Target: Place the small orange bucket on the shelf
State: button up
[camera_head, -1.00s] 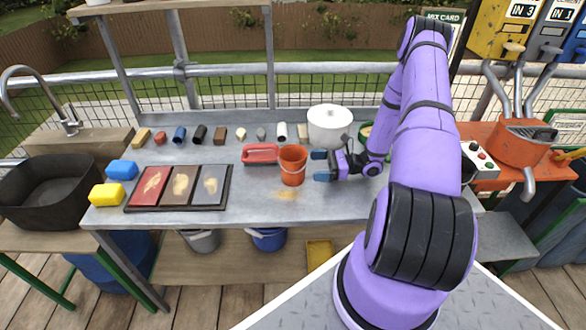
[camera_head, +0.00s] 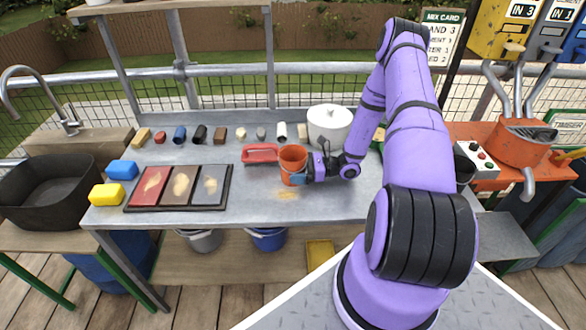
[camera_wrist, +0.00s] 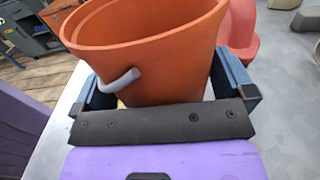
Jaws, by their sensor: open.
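The small orange bucket (camera_head: 292,160) stands upright on the grey workbench (camera_head: 250,205). My gripper (camera_head: 298,174) is at its right side, low on the bucket. In the wrist view the bucket (camera_wrist: 150,55) sits between the two blue fingers (camera_wrist: 165,90), one on each side. The jaws are open, and a small gap shows beside the right finger. The bucket's grey handle grip hangs on the side facing the wrist. A shelf (camera_head: 130,7) runs above the back left of the bench, only partly in view. Lower boards under the bench hold buckets.
A tray of colour samples (camera_head: 180,187) and yellow and blue sponges lie left. Several small pieces line the back. The bench front is clear.

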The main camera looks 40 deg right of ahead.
jog(key=c, duration=0.6)
jog(key=shift+r, duration=0.1)
jog(key=shift+c, duration=0.2)
